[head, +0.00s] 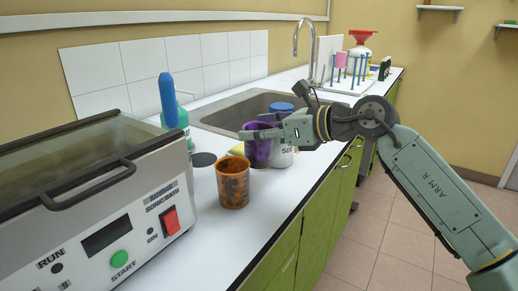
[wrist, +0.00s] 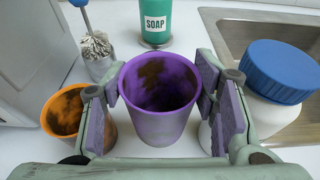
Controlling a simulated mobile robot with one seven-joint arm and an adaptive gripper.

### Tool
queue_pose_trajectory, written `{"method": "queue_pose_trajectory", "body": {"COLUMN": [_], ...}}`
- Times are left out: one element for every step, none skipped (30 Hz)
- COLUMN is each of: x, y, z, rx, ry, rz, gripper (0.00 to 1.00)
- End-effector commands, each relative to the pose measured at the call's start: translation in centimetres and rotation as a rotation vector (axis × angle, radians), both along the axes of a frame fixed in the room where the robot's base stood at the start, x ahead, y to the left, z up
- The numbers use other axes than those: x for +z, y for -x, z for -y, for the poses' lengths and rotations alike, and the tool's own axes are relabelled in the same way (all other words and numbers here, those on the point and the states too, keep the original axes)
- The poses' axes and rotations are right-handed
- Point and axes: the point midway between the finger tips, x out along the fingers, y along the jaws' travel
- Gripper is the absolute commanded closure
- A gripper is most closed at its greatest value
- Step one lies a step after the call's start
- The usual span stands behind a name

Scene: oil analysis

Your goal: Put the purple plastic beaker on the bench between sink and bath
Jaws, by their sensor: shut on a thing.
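The purple plastic beaker (head: 258,152), with dark stains, is upright between the fingers of my gripper (head: 266,134). In the wrist view the beaker (wrist: 160,122) has its open mouth facing the camera, with a finger pad against each side. My gripper is shut on it. The beaker is over the white bench (head: 262,205), between the sink (head: 218,117) and the sonic bath (head: 95,185). I cannot tell whether its base touches the bench.
A stained orange beaker (head: 232,184) stands close by, nearer the bench's front edge. A white jar with a blue lid (wrist: 280,85) stands on the other side of my gripper.

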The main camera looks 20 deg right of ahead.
Motion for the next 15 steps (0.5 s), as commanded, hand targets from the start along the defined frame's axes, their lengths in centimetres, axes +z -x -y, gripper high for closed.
{"method": "queue_pose_trajectory", "body": {"x": [-0.2,-0.4,-0.8,-1.1,-1.4,-1.9,-2.4,-2.9,-3.4,-3.7,-3.9,-4.1,-4.1,-4.1,-4.1], "y": [0.0,0.0,0.0,0.0,0.0,0.0,0.0,0.0,0.0,0.0,0.0,0.0,0.0,0.0,0.0], "z": [0.0,0.0,0.0,0.0,0.0,0.0,0.0,0.0,0.0,0.0,0.0,0.0,0.0,0.0,0.0], "rx": [-0.001,-0.001,-0.001,-0.001,0.0,0.0,0.0,0.0,0.0,0.0,0.0,-0.001,-0.001,-0.001,-0.001], "ry": [0.0,0.0,0.0,0.0,-0.001,-0.001,-0.001,-0.001,-0.001,-0.002,-0.001,0.0,0.0,0.0,0.0], "rz": [0.001,0.001,0.001,0.001,0.001,0.001,-0.001,-0.001,0.0,0.001,0.001,0.002,0.002,0.002,0.002], "gripper": [0.7,0.7,0.7,0.7,0.7,0.7,0.7,0.7,0.7,0.7,0.7,0.7,0.7,0.7,0.7]}}
